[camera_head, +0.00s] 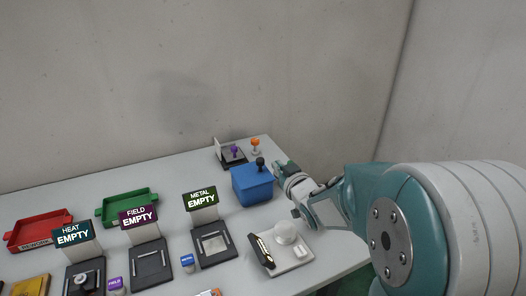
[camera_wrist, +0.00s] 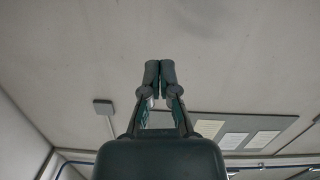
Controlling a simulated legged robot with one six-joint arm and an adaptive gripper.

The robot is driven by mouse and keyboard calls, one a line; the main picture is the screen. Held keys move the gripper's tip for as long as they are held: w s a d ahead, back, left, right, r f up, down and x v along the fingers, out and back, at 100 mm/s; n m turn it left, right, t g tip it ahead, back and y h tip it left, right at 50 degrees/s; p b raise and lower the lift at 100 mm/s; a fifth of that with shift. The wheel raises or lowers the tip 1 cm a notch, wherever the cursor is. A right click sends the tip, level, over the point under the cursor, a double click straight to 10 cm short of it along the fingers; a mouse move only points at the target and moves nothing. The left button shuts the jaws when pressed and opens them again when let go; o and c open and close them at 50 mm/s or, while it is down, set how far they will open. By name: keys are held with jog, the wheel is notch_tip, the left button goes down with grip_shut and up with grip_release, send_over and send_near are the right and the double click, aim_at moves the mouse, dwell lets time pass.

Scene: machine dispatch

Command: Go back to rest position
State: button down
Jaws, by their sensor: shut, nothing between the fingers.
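My gripper shows in the wrist view (camera_wrist: 160,72) with its two fingertips together and nothing between them. The fingertips cannot be made out clearly in the head view.
The table (camera_head: 180,180) carries stations with signs reading HEAT EMPTY (camera_head: 72,235), FIELD EMPTY (camera_head: 139,217) and METAL EMPTY (camera_head: 201,199). A red tray (camera_head: 40,229), a green tray (camera_head: 128,206) and a white device (camera_head: 294,262) stand there too. Walls rise behind and right.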

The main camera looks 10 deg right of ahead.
jog(key=s+a+r+m+g+h, duration=0.1)
jog(key=s+g, duration=0.9)
jog(key=s, duration=1.9)
jog(key=shift+s+a+r+m+g+h, duration=0.2)
jog(key=shift+a+m+g+h, duration=0.2)
jog(key=shift+a+m+h, duration=0.6)
